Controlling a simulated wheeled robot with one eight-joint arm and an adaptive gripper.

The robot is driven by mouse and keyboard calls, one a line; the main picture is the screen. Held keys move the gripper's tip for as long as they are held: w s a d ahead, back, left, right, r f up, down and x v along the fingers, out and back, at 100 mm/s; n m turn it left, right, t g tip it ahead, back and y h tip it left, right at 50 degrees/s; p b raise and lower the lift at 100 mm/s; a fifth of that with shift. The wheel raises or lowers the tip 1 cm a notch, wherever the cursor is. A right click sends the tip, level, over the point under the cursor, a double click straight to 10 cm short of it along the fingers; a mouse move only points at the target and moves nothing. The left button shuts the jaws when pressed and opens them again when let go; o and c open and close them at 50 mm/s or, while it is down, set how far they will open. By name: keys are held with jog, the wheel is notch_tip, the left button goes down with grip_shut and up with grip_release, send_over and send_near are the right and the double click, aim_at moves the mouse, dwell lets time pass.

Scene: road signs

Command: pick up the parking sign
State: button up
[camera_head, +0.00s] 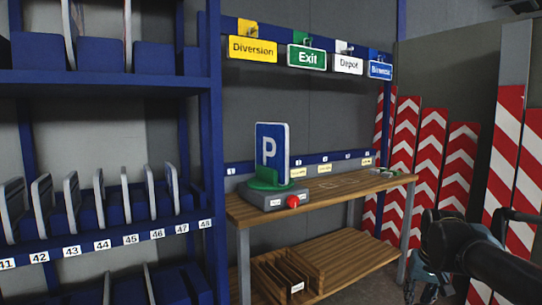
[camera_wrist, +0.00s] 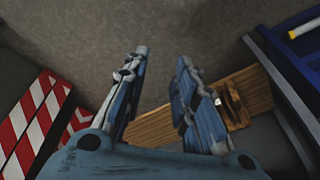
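The parking sign (camera_head: 271,146) is a blue upright panel with a white P and a pale edge. It stands in a green holder (camera_head: 268,179) on a grey base with a red button, on the wooden workbench (camera_head: 340,188). My gripper (camera_head: 418,285) is at the lower right of the head view, below bench-top height and well apart from the sign. In the wrist view my gripper (camera_wrist: 160,60) has its two fingers spread with nothing between them. The parking sign cannot be made out in the wrist view.
A blue rack (camera_head: 110,245) with several sign panels in numbered slots stands at the left. Hanging signs, including a green Exit sign (camera_head: 306,56), are above the bench. Red-white striped boards (camera_head: 430,150) lean at the right. A wooden divided box (camera_head: 288,275) sits on the lower shelf.

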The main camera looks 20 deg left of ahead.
aim_at(277, 149)
jog(key=w+a+r+m+t+y, duration=0.3)
jog(key=w+a+r+m+y, duration=0.4)
jog(key=w+a+r, duration=0.65)
jog(key=w+a+r+m+t+y, duration=0.4)
jog(key=w+a+r+m, duration=0.55)
jog(key=a+r, duration=0.65)
jog(key=w+a+r+m, duration=0.1)
jog(key=w+a+m, duration=0.2)
jog(key=w+a, duration=0.2)
jog(key=w+a+r+m+t+y, duration=0.1)
jog(key=w+a+m, duration=0.2)
jog(key=w+a, duration=0.2)
jog(key=w+a+r+m+t+y, duration=0.1)
jog(key=w+a+m, duration=0.2)
jog(key=w+a, duration=0.2)
jog(key=shift+a+r, duration=0.2)
jog(key=shift+a, duration=1.35)
jog(key=shift+x, duration=2.65)
jog(key=shift+r+m, duration=0.2)
jog(key=shift+m, duration=0.05)
grip_shut()
